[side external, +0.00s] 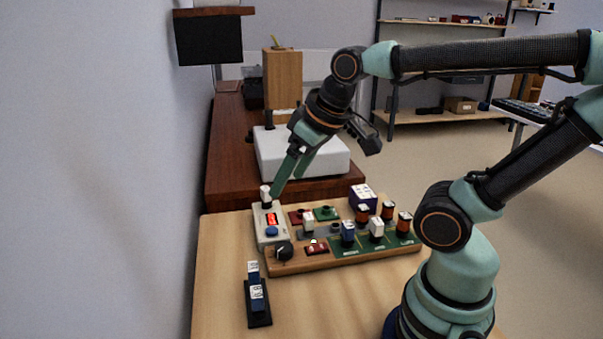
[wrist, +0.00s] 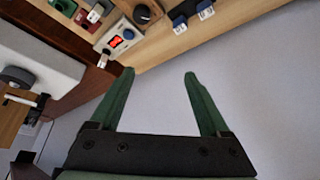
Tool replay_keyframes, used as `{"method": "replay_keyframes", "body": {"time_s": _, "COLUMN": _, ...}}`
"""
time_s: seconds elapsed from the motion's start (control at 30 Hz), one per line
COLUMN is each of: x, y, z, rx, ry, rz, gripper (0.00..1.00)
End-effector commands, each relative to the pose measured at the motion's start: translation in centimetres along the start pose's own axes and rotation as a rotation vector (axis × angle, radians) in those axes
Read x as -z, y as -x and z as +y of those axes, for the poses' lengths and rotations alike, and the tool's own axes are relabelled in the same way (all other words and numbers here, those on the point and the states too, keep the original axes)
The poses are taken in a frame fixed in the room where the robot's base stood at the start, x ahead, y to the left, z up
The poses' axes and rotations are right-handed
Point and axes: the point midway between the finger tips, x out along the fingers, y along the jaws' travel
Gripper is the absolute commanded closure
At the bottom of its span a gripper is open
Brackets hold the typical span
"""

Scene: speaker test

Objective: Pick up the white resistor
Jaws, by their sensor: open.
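A white block (side external: 376,226) stands upright on the green part of the wooden board, between a dark blue block and a brown one; it may be the white resistor. Another pale block (side external: 308,223) stands left of it, and a white-topped piece (side external: 265,192) stands at the far end of the grey meter (side external: 259,229). I cannot tell for sure which is the resistor. My gripper (side external: 274,192) is open and empty above the meter's far end. In the wrist view its fingertips (wrist: 159,74) are apart, with only plain grey surface between them.
The meter has a red display, with a black knob (side external: 284,251) in front. A dark stand with blue and white pieces (side external: 257,302) is at the table's front left. Brown cylinders and a dark blue box (side external: 363,197) are at the board's right. A white box (side external: 320,160) lies behind.

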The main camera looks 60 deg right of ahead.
Motion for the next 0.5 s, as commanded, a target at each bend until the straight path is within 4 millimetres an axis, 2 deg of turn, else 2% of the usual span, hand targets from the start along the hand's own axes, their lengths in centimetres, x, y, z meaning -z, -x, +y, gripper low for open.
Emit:
{"method": "replay_keyframes", "body": {"time_s": 0.27, "x": 5.6, "y": -0.3, "z": 2.7, "rx": -0.011, "ry": 0.215, "rz": -0.111, "gripper": 0.2}}
{"method": "replay_keyframes", "body": {"time_s": 0.5, "x": 10.5, "y": -2.6, "z": 6.2, "rx": 0.016, "ry": 0.434, "rz": -0.217, "gripper": 0.2}}
